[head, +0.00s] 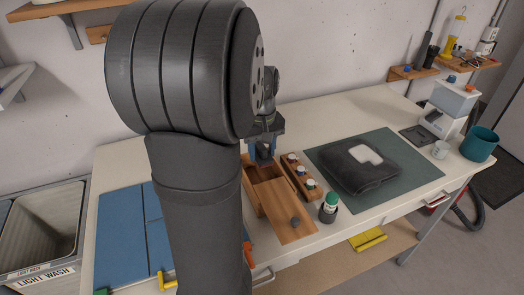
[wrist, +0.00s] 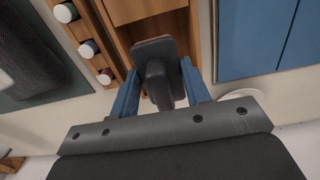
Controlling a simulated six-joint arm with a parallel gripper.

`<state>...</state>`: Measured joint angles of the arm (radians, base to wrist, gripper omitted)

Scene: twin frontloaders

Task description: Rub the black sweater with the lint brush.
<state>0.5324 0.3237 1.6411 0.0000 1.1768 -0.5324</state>
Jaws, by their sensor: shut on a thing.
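The black sweater (head: 350,178) lies folded on a green mat (head: 418,184), with a white patch (head: 366,154) on its top. Part of it also shows at the left of the wrist view (wrist: 28,68). My gripper (wrist: 160,88) is shut on the dark lint brush (wrist: 155,52), whose handle sits between the blue fingers and whose flat head points away from the wrist. In the head view my gripper (head: 263,151) is over the back of an open wooden box (head: 252,190), left of the sweater. My arm hides part of the box's left side.
A white mug (head: 440,149) and teal pot (head: 479,144) are at the right. Blue panels (head: 122,236) lie left.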

